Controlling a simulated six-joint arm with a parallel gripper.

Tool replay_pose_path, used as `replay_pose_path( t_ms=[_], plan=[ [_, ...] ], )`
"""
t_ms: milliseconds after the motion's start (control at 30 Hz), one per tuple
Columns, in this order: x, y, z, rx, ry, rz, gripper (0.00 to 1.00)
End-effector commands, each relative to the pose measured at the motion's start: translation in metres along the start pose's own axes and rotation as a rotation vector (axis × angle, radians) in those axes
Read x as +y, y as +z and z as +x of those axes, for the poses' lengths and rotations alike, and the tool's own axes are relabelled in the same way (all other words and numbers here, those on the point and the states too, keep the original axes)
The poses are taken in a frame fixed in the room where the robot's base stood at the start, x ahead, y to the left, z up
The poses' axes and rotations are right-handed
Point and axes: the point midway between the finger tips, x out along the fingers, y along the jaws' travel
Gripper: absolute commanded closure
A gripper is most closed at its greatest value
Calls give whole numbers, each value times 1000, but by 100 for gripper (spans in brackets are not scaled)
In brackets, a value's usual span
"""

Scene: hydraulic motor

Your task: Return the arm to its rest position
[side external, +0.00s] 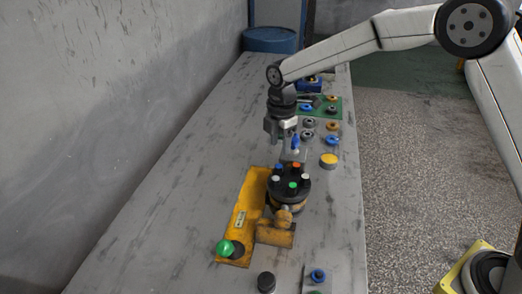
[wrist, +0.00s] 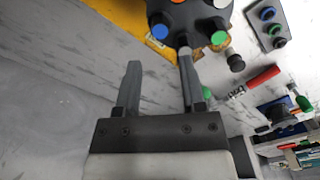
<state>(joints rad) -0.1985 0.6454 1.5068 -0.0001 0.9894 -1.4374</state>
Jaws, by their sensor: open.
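My gripper (side external: 280,138) hangs fingers-down above the bench, behind the hydraulic motor in the side external view. In the wrist view my gripper (wrist: 157,72) has its two fingers spread, with nothing seen between them. The motor (side external: 289,192) has a black top with several coloured caps and stands upright on a yellow base (side external: 247,205). In the wrist view the motor (wrist: 190,12) shows at the top, beyond the fingertips. A white-topped piece shows close to the right fingertip there; I cannot tell whether they touch.
A blue-topped piece (side external: 295,144) stands close beside my gripper. Rings lie on a green mat (side external: 318,105) farther back. A green ball (side external: 224,248) sits at the base's front, with a black knob (side external: 265,281) nearby. The bench's left side is clear along the wall.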

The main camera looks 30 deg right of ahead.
Motion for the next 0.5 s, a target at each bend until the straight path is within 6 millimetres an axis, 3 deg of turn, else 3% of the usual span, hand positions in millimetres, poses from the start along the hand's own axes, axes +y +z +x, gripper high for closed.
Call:
replay_pose_path(
  t_ms=[267,500],
  plan=[
    [-2,2,0,0,3,18,49],
    [-21,15,-2,5,25,184,49]
  ],
)
